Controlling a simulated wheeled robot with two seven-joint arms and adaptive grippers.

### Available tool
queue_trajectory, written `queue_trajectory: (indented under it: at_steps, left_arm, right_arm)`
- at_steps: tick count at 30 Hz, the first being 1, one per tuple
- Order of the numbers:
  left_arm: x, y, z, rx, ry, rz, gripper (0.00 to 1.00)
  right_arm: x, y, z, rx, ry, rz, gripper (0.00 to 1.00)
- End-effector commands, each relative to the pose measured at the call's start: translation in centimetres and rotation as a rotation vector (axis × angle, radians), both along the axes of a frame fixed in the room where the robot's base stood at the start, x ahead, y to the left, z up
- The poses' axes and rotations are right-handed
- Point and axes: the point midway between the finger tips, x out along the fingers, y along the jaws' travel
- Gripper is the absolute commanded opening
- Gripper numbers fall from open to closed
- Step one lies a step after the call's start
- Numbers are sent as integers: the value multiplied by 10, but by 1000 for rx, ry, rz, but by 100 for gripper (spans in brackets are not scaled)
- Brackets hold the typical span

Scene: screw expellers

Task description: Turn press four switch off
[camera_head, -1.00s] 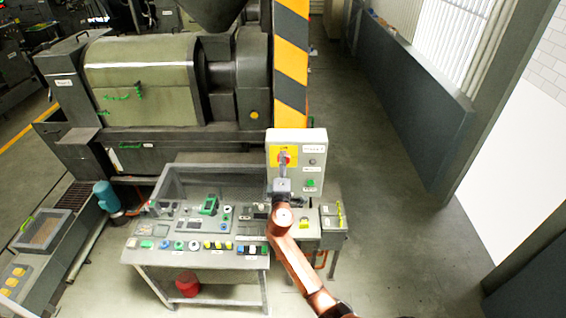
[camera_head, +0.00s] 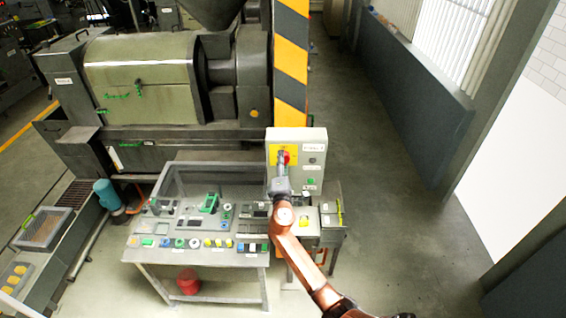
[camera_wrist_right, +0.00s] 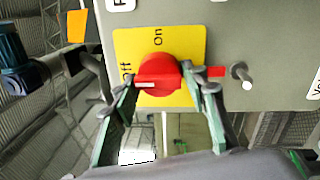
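The press four switch is a red rotary knob (camera_wrist_right: 160,76) on a yellow plate (camera_wrist_right: 190,45) marked On at the top and Off at the left. Its white mark lies at the left, by Off. In the head view, the knob (camera_head: 287,157) sits high on the grey control box (camera_head: 312,140), partly hidden by my gripper. My right gripper (camera_head: 282,166) is at the knob. In the wrist view, the fingers of the right gripper (camera_wrist_right: 168,88) are apart, one on each side of the knob; contact is unclear. My left gripper is not in view.
A sloped control desk (camera_head: 160,255) with several buttons stands left of the box. A small box with a yellow button (camera_head: 305,222) sits below. A striped post (camera_head: 291,70) rises behind. A metal peg (camera_wrist_right: 241,74) sticks out right of the knob. Floor at right is clear.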

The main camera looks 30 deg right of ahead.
Motion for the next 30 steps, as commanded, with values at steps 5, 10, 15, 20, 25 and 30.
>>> queue_trajectory:
  at_steps: [5,10,15,20,25,30]
  left_arm:
    - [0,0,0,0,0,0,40]
    - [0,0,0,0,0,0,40]
    - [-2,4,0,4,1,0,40]
    - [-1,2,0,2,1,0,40]
    - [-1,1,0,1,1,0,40]
    - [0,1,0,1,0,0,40]
  right_arm:
    - [0,1,-6,4,9,1,52]
    - [0,0,-4,3,4,0,55]
    - [-1,1,-2,2,2,-1,55]
    - [-14,9,-4,3,2,1,55]
    - [-44,26,-7,5,3,0,55]
    - [-73,45,-11,6,5,1,55]
